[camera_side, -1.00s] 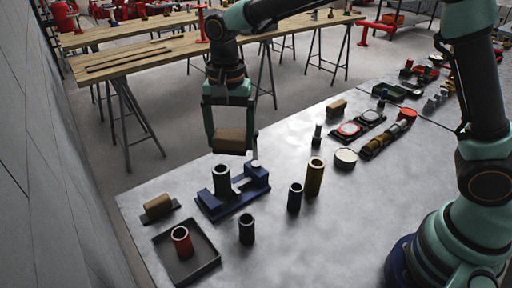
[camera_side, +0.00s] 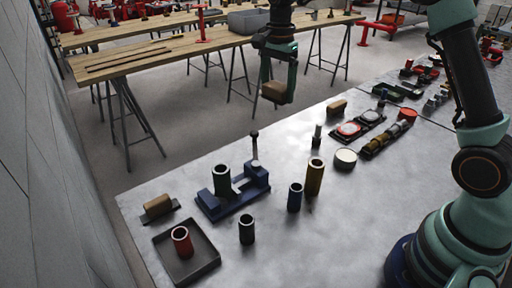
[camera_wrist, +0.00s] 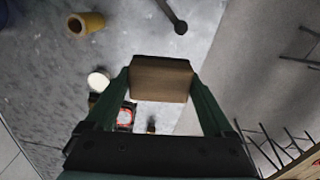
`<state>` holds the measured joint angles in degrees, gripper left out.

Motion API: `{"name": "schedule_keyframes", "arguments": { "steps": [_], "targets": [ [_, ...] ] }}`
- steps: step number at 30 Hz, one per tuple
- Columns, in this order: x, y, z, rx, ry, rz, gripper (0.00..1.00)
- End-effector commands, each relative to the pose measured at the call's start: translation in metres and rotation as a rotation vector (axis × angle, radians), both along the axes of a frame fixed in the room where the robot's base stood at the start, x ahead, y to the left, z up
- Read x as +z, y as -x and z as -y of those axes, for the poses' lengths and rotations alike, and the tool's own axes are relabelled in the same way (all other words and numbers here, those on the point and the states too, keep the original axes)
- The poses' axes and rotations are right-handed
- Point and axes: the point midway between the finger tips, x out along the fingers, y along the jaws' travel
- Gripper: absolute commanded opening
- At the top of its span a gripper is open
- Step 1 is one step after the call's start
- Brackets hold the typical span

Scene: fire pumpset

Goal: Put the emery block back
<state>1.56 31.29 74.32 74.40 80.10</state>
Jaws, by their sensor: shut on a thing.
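My gripper (camera_side: 279,88) is shut on a brown emery block (camera_side: 273,91) and holds it in the air beyond the table's far edge. In the wrist view the block (camera_wrist: 160,82) sits between both fingers. A similar brown block (camera_side: 337,107) lies on the metal table (camera_side: 270,245), to the right of and below my gripper in the side view. Another brown block (camera_side: 158,205) rests on a dark base at the table's left. Which place belongs to the held block I cannot tell.
A blue vise-like fixture (camera_side: 233,195) holds a dark tube, with a ball-ended rod upright behind it. Dark blue (camera_side: 295,197), yellow (camera_side: 315,177) and black (camera_side: 246,229) tubes stand nearby. A red tube (camera_side: 181,241) stands in a grey tray (camera_side: 203,268). Dishes (camera_side: 346,158) lie right.

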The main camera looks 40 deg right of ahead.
Motion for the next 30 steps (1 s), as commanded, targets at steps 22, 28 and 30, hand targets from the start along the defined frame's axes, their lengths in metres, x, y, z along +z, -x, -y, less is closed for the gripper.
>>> {"name": "schedule_keyframes", "arguments": {
  "steps": [22, 28, 30],
  "targets": [
    [-0.104, -0.002, 0.049, -0.147, 0.000, -0.005, 0.43],
    [-0.141, -0.002, 0.049, -0.146, -0.001, -0.003, 0.43],
    [-0.148, -0.003, 0.049, -0.146, 0.000, -0.001, 0.43]
  ]
}}
